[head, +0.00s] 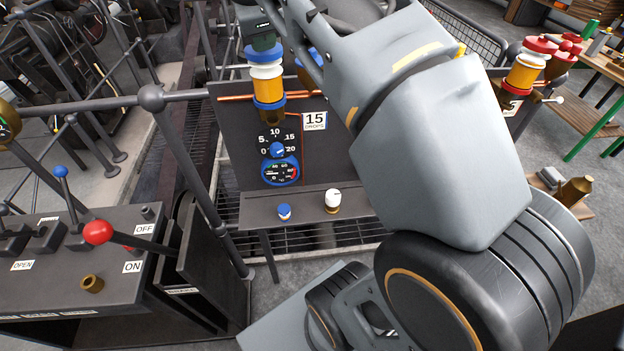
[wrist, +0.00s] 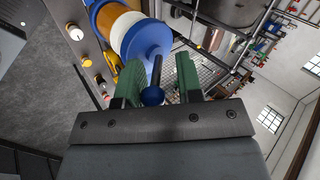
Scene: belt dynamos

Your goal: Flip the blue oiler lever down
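The blue oiler (head: 267,85) has an amber glass body, a white collar and a blue cap, and stands on the dark panel. In the wrist view its blue cap (wrist: 146,42) is just beyond my fingertips. The lever (wrist: 153,94), a dark stem with a blue ball end, points from the cap toward my palm. My gripper (wrist: 160,68) is open, with one green finger on each side of the lever. The ball is nearer the left finger; I cannot tell if it touches. In the head view my gripper (head: 264,42) is above the oiler and hides the lever.
Another blue-capped oiler (head: 308,60) is partly hidden by my arm. Red-capped oilers (head: 528,64) stand at right. Blue (head: 284,211) and white (head: 333,200) knobs stand on the ledge. Grey rails (head: 152,98) are at left.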

